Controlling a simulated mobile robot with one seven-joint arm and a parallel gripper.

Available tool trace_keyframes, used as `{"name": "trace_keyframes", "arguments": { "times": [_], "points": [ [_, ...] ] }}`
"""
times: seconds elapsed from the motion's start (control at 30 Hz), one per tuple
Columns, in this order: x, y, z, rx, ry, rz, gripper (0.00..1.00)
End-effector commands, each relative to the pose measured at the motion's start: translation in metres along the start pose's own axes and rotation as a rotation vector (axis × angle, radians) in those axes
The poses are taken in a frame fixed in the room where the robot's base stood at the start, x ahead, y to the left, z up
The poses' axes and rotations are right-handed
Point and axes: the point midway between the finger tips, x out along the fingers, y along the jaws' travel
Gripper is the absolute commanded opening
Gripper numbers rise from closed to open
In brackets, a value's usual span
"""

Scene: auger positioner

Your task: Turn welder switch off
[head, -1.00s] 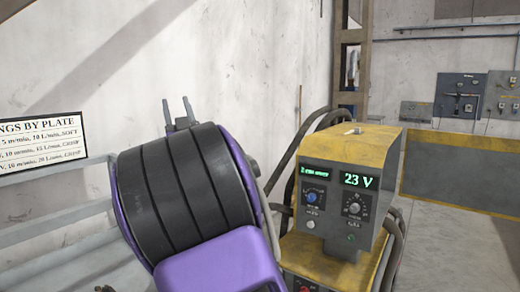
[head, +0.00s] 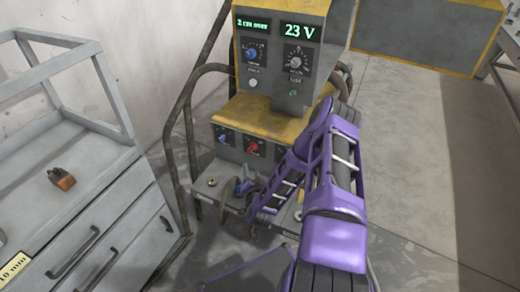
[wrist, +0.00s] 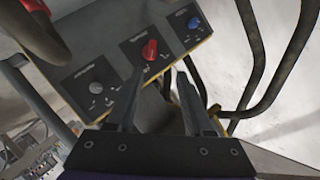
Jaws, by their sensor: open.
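The welder (head: 275,118) is a grey and yellow machine with lit green displays, the right one reading 23 V. Its lower panel carries a blue knob (head: 223,138) and a red knob (head: 252,147); my arm covers the panel's right part. In the wrist view the panel shows a grey knob (wrist: 97,88), the red knob (wrist: 150,51) and the blue knob (wrist: 194,22). No label tells which is the switch. My gripper (wrist: 158,70) is open and empty. Its left finger overlaps the panel just below the red knob; contact cannot be told.
Thick hoses (wrist: 262,60) run beside the panel. A grey drawer cabinet (head: 110,190) stands at left, with a small orange-brown object (head: 62,179) on it. Open concrete floor (head: 420,150) lies to the right.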

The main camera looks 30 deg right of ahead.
Motion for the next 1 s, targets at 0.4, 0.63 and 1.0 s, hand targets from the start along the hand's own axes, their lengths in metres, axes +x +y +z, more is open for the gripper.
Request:
{"name": "trace_keyframes", "arguments": {
  "times": [0.4, 0.63, 1.0],
  "points": [
    [0.019, 0.008, 0.005, 0.104, 0.016, 0.032, 0.52],
    [0.069, 0.01, 0.005, 0.103, 0.015, 0.032, 0.52],
    [0.141, 0.013, 0.004, 0.103, 0.013, 0.032, 0.52]
  ]
}}
